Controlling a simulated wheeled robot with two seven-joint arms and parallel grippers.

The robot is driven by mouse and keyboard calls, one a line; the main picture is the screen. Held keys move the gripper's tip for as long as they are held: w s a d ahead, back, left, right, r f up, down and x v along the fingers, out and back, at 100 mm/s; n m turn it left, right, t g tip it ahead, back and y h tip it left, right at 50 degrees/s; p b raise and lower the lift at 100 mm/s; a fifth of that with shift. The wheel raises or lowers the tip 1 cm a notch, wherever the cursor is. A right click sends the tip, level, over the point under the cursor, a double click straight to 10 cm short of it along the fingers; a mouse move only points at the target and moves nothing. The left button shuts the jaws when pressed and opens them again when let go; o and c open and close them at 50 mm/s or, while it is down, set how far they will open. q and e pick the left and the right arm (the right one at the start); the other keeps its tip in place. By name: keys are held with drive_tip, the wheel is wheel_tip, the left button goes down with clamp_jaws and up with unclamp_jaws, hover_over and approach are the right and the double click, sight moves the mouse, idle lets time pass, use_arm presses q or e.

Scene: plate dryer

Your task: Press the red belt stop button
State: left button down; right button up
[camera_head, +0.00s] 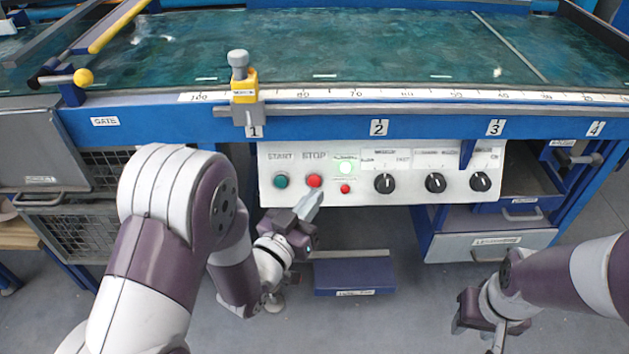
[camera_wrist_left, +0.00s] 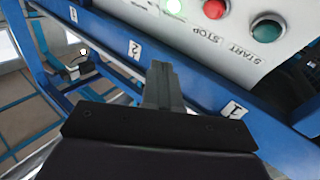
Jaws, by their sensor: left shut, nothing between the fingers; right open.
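The red stop button (camera_head: 314,181) sits under the STOP label on the white control panel (camera_head: 415,210). It also shows at the top of the left wrist view (camera_wrist_left: 215,8). The green start button (camera_head: 280,181) is to its left, and a smaller red button (camera_head: 345,188) is to its right. My left gripper (camera_head: 312,200) is shut and empty, its tip just below the stop button in the head view. Whether it touches the panel cannot be told. In the left wrist view its closed fingers (camera_wrist_left: 160,80) appear apart from the button. My right gripper (camera_head: 480,330) is open and low at the right.
A lit green-white lamp (camera_head: 346,168) and several black knobs (camera_head: 385,183) are on the panel. The blue table frame (camera_head: 330,126) with a scale runs above it. A yellow-grey slider (camera_head: 242,85) stands on its rail.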

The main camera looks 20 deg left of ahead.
sight(314, 181)
use_arm(q)
drive_tip(key=w+a+f+b, duration=0.2)
drive_tip(key=w+f+b, duration=0.2)
drive_tip(key=w, duration=0.3)
drive_tip(key=shift+w+f+b, duration=0.2)
drive_tip(key=shift+b, duration=0.15)
drive_tip(key=shift+a, duration=0.1)
idle(1.8)
drive_tip(key=shift+w+a+f, duration=0.1)
drive_tip(key=shift+w+f, duration=0.1)
drive_tip(key=shift+w, duration=0.15)
drive_tip(key=shift+w+a+f+b, duration=0.1)
drive_tip(key=shift+w+f+b, duration=0.15)
drive_tip(key=shift+w+b, duration=0.15)
idle(0.5)
drive_tip(key=shift+s+r, duration=0.1)
drive_tip(key=shift+s, duration=0.05)
drive_tip(key=shift+s+d+r+p, duration=0.2)
drive_tip(key=shift+s+r+p, duration=0.2)
drive_tip(key=shift+s, duration=0.25)
